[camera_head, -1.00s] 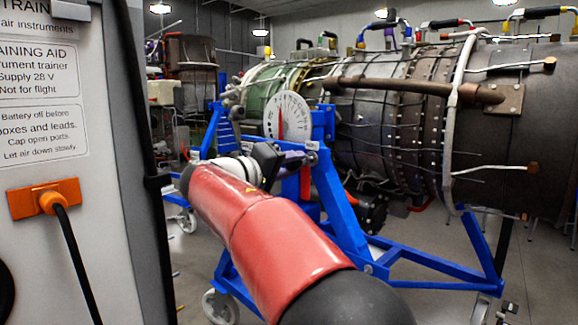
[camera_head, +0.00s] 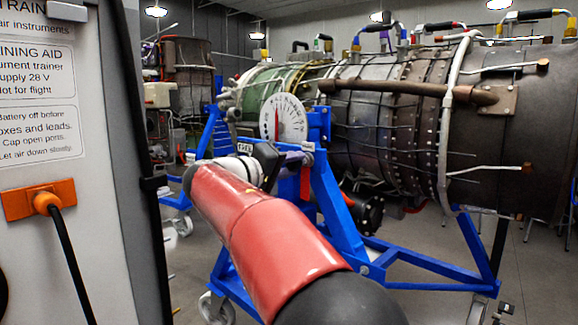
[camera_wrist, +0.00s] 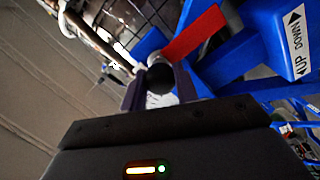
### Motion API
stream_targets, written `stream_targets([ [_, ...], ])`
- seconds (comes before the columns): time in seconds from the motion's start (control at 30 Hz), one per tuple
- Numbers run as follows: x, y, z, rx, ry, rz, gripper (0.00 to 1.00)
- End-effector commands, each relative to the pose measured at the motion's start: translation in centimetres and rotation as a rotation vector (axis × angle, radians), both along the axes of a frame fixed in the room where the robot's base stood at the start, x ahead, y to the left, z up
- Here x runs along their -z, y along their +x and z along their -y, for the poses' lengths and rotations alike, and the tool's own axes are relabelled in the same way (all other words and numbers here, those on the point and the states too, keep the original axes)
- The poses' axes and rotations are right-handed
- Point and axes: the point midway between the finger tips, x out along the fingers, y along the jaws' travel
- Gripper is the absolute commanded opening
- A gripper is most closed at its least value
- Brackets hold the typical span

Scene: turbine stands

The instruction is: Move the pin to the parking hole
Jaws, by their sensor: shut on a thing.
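My gripper (camera_wrist: 160,84) is shut on a dark, round-ended piece with a pale part below it, which I take to be the pin (camera_wrist: 160,74). In the head view my gripper (camera_head: 300,160) is small and partly hidden by my own arm, close to the blue stand (camera_head: 345,215). A red strip (camera_wrist: 193,33) lies just past the fingertips in the wrist view, and a red strip also hangs below the gripper in the head view (camera_head: 305,184). I cannot tell whether it is fixed to the pin. I cannot make out the parking hole, or whether the pin sits in a hole.
A white dial (camera_head: 290,116) with a red needle stands by the gripper. A turbine engine (camera_head: 400,125) rests on the blue stand. A blue part bears an UP/DOWN label (camera_wrist: 297,42). A grey cabinet (camera_head: 85,250) with an orange socket (camera_head: 40,199) stands at the left.

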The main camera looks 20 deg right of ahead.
Motion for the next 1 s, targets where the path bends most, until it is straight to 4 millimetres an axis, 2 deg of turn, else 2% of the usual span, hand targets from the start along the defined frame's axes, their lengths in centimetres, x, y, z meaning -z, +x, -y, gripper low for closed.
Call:
stream_targets([
  [0.47, -0.3, 0.24, 0.82, 0.003, -0.005, 0.004, 0.0],
  [0.5, -0.31, 0.23, 0.83, 0.003, -0.006, 0.004, 0.31],
  [0.6, -0.28, 0.21, 0.8, 0.003, -0.005, 0.004, 0.45],
  [0.7, -0.23, 0.21, 0.67, 0.002, -0.004, 0.003, 0.56],
  [0.87, -0.16, 0.2, 0.57, 0.001, -0.003, 0.001, 0.56],
  [0.93, -0.11, 0.21, 0.53, 0.001, -0.003, 0.001, 0.62],
  [1.0, -0.11, 0.21, 0.51, 0.0, -0.002, 0.001, 0.63],
])
